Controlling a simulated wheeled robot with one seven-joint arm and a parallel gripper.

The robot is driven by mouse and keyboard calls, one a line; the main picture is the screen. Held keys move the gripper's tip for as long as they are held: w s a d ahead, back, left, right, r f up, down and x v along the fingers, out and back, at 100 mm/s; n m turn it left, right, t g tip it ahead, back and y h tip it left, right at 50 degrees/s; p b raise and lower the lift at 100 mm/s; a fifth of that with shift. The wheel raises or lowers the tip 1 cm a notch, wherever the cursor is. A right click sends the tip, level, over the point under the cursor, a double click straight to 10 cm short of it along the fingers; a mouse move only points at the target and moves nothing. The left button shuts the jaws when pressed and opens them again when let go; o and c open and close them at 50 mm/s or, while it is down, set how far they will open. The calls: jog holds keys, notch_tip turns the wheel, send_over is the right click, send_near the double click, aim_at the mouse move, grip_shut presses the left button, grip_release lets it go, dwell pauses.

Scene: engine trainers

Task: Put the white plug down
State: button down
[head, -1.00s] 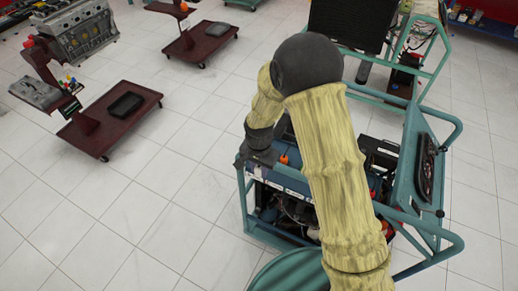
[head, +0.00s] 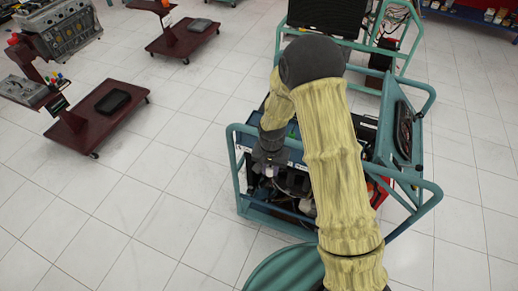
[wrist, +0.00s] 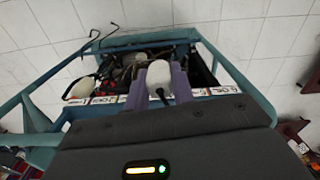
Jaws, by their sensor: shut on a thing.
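The white plug (wrist: 158,76) sits between the two fingers of my gripper (wrist: 160,88) in the wrist view, with a dark end towards the camera. My gripper is shut on it. In the head view my gripper (head: 268,166) hangs over the near left part of the teal-framed engine trainer (head: 238,168). A small pale spot at its tip there is likely the plug. The plug appears above the trainer's open bay. Whether it touches anything below cannot be told. My arm hides much of the trainer in the head view.
A white container (wrist: 82,88) with a dark cord-like line lies left of the plug, by the trainer's labelled edge (wrist: 105,100). Dark hoses and parts fill the bay. Teal rails surround it. Red wheeled stands (head: 95,125) are at left; tiled floor between is clear.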

jog(key=d+f+n+b, duration=0.2)
jog(key=d+f+b, duration=0.2)
jog(key=d+f, duration=0.7)
jog(key=d, duration=0.3)
jog(key=shift+d+n, duration=0.2)
jog(key=shift+n, duration=0.1)
jog(key=shift+w, duration=0.1)
